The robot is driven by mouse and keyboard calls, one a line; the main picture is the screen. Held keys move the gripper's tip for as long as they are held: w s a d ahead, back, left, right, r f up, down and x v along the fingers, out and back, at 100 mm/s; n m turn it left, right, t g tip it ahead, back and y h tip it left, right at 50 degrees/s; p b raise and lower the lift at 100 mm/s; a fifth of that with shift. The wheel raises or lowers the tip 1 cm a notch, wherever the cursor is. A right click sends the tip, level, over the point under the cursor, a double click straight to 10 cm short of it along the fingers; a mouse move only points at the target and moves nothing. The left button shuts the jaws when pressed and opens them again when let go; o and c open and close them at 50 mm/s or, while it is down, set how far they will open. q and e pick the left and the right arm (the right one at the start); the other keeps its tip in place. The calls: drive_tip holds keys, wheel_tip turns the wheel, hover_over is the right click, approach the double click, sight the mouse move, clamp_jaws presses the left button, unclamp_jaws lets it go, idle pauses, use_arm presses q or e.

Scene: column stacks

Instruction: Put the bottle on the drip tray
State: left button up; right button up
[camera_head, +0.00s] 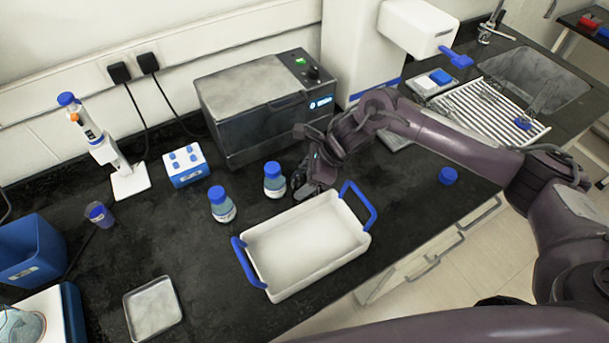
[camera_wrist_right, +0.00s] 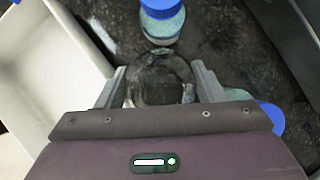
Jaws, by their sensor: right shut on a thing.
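My right gripper (camera_head: 308,188) is low over the counter, just behind the white tub. In the right wrist view its two fingers (camera_wrist_right: 160,85) are closed around a dark, glassy round thing (camera_wrist_right: 158,78), which may be a bottle; its lower part is hard to see. Two blue-capped bottles, a nearer one (camera_head: 222,206) and a farther one (camera_head: 274,182), stand upright left of the gripper. A blue-capped bottle (camera_wrist_right: 162,22) shows ahead of the fingers in the wrist view. A flat grey tray (camera_head: 396,139), apparently the drip tray, lies below the white dispenser, partly hidden by my arm. My left gripper is out of view.
The white tub (camera_head: 305,262) with blue handles stands in front of the gripper. A grey heater box (camera_head: 265,105) stands behind it.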

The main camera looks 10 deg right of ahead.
drive_tip(key=shift+f, duration=0.1)
drive_tip(key=o, duration=0.8)
